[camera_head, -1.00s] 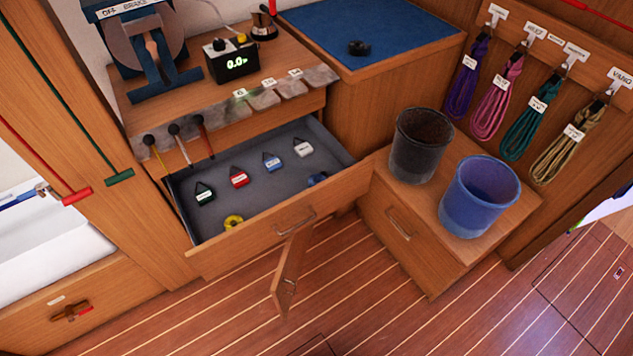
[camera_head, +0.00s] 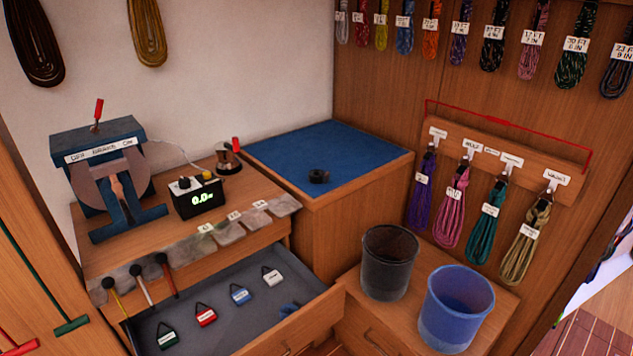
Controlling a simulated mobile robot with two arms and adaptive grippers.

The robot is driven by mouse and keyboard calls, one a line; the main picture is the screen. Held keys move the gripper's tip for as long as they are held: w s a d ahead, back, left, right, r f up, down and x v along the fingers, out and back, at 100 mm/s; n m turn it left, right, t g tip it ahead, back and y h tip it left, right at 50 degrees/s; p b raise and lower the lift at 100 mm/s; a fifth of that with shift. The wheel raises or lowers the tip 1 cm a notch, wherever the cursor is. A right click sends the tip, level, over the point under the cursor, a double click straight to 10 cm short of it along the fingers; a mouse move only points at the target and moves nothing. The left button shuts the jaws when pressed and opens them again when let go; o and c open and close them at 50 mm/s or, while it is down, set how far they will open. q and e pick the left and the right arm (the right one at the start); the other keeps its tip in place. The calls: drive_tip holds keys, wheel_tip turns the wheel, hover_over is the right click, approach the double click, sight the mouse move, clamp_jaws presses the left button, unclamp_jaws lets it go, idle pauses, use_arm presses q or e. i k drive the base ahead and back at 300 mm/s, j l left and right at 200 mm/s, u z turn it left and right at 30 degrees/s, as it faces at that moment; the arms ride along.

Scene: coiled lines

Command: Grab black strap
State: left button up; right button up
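A small black rolled item (camera_head: 319,176), which looks like a coiled black strap, lies on the blue-topped cabinet (camera_head: 372,158), near the front edge of the blue surface. Nothing touches it. It is small in the view, so its details are hard to tell. A dark coiled line (camera_head: 33,42) also hangs on the wall at the upper left. Neither of my grippers is in view.
An open drawer (camera_head: 315,318) with colored tagged items sticks out at the lower middle. A black bin (camera_head: 389,262) and a blue bin (camera_head: 455,308) stand right of it. A digital meter (camera_head: 200,199) and a clamp-like device (camera_head: 100,170) stand on the left worktop.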

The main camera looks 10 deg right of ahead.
sight(315, 176)
drive_tip(key=i+l, duration=0.1)
drive_tip(key=l, duration=0.25)
drive_tip(key=i+l+u, duration=0.15)
drive_tip(key=l+u, duration=0.3)
drive_tip(key=l, duration=0.2)
drive_tip(key=l+u, duration=0.5)
drive_tip(key=l, duration=0.15)
